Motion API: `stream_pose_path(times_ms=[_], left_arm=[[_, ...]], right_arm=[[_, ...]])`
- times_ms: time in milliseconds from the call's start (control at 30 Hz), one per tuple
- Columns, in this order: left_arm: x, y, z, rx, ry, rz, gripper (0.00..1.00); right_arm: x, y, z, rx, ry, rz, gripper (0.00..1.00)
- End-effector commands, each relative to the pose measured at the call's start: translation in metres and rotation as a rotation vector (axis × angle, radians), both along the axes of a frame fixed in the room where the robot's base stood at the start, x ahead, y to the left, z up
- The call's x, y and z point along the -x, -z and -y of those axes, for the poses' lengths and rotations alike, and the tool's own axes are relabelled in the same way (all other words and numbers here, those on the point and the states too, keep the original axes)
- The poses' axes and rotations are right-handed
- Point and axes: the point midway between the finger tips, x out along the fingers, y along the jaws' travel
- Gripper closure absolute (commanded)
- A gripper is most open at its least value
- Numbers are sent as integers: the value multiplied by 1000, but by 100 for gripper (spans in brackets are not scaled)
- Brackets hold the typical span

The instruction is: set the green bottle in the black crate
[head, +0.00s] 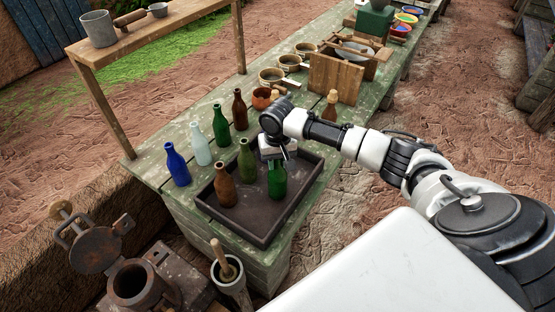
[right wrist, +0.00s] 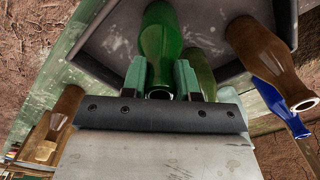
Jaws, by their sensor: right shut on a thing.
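The green bottle (head: 277,182) is upright inside the black crate (head: 232,230), near its right side. My right gripper (head: 277,158) is above it and shut on its neck. In the right wrist view, the green bottle (right wrist: 161,40) is between the two green fingers (right wrist: 160,78), with the crate (right wrist: 112,38) behind it. I cannot tell whether its base touches the crate floor. A brown bottle (head: 225,186) and an olive bottle (head: 247,162) also stand in the crate. My left gripper is not in view.
Blue (head: 178,166), pale (head: 200,146), dark green (head: 221,126) and brown (head: 239,110) bottles stand in a row left of the crate on the green table (head: 160,150). The crate's front floor is bare.

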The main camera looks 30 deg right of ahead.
Motion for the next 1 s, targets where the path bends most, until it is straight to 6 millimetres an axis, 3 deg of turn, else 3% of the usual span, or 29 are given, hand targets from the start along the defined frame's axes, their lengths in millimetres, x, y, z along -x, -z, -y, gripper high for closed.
stream_pose_path(times_ms=[33,200,567,1000], left_arm=[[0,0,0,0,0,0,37],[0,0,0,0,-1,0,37],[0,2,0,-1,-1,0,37],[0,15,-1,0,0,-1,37]], right_arm=[[0,1,0,0,0,-1,68],[0,1,0,0,0,-1,45],[-1,-7,0,0,0,2,45],[0,-93,0,-2,-1,4,45]])
